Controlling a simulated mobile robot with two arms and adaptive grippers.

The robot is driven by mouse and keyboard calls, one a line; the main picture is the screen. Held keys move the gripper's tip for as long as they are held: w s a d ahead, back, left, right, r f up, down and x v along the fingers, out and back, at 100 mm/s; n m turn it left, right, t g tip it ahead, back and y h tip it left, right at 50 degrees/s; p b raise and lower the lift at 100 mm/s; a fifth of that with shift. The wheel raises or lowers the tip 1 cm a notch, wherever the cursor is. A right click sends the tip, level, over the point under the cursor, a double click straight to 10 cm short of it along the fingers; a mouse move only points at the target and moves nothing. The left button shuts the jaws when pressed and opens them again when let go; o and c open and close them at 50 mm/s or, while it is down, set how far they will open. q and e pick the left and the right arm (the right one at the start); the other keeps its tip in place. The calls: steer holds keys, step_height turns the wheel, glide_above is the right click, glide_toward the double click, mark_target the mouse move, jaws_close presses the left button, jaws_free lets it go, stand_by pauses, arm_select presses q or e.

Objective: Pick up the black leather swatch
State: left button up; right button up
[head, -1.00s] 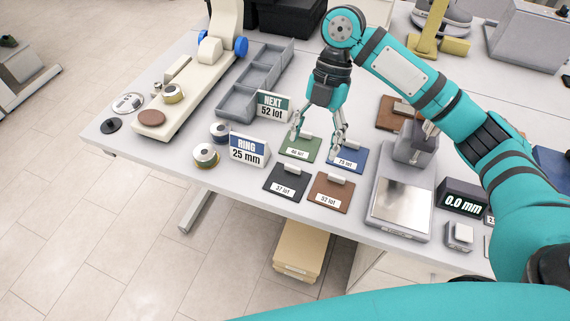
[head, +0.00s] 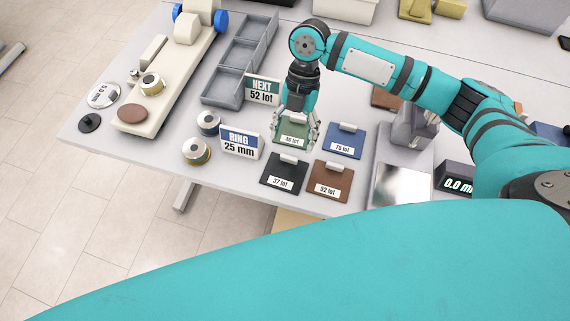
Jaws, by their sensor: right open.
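The black leather swatch (head: 283,173) lies flat on the table near the front edge, with a white "37 lot" label and a pale clip at its back edge. My right gripper (head: 296,141) is open, fingers pointing down, above the green swatch (head: 291,131) labelled "48 lot". It is just behind the black swatch and looks apart from it. The brown swatch (head: 332,180) "52 lot" lies to the right of the black one, and the blue swatch (head: 344,140) "75 lot" lies behind the brown. My left gripper does not show.
The "RING 25 mm" sign (head: 239,143) stands left of the swatches, with the "NEXT 52 lot" sign (head: 262,90) behind it. Metal rings (head: 196,152) stand further left. A grey tray (head: 222,92) is behind. A scale (head: 399,185) stands to the right.

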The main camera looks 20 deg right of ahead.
mark_target(289, 156)
steer(key=shift+p+x, duration=0.55)
steer(key=shift+x, duration=0.4)
steer(key=p+x, duration=0.1)
steer(key=x, duration=0.2)
steer(key=shift+f, duration=0.6)
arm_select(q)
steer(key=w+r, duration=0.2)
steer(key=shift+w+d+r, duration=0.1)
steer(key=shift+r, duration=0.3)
arm_select(e)
steer(key=c, duration=1)
steer(key=shift+c, duration=0.2)
